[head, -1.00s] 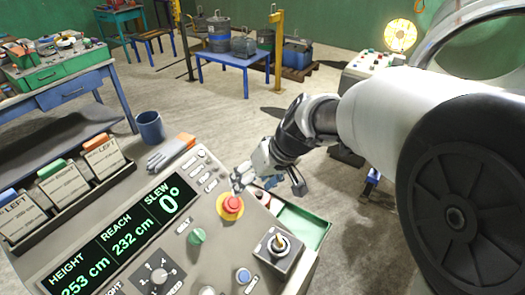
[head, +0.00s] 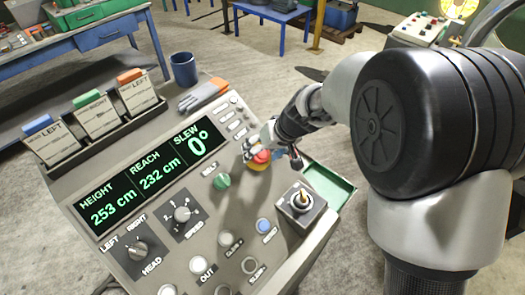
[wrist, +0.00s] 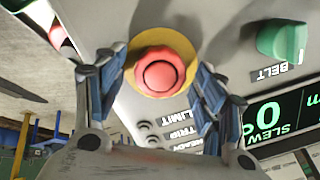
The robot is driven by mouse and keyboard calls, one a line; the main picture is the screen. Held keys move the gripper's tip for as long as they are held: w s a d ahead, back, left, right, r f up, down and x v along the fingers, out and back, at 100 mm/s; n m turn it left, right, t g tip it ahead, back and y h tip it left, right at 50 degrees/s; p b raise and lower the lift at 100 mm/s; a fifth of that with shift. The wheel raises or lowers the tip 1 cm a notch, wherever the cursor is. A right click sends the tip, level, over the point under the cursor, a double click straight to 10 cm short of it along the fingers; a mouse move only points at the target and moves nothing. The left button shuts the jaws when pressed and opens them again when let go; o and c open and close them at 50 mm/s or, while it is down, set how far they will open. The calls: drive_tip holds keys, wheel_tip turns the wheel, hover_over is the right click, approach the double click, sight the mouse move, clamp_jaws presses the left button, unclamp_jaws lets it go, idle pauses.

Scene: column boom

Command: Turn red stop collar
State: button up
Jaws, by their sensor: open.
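The red stop collar (wrist: 160,72) is a scalloped red ring around a round red button on a yellow disc (wrist: 184,43). In the wrist view it sits between the two spread fingers of my gripper (wrist: 155,85). The fingers are open, one on each side, and I cannot tell whether either touches it. In the head view the collar (head: 261,158) is on the right part of the console, partly hidden by my gripper (head: 268,148).
The console (head: 185,262) carries a green knob (head: 221,181), a joystick (head: 300,201) and a display (head: 140,185). A green tray (head: 330,185) is at its right edge. A glove (head: 203,94) and blue mug (head: 183,68) stand at the far end.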

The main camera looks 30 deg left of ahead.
drive_tip(key=c, duration=1.1)
drive_tip(key=shift+o, duration=0.2)
drive_tip(key=shift+m, duration=0.3)
drive_tip(key=m, duration=0.4)
drive_tip(key=shift+d+b, duration=0.1)
drive_tip(key=shift+b, duration=0.25)
drive_tip(key=m, duration=0.5)
drive_tip(key=shift+d+f+y, duration=0.1)
drive_tip(key=shift+y, duration=0.3)
drive_tip(key=o, duration=1.1)
drive_tip(key=shift+c, duration=0.2)
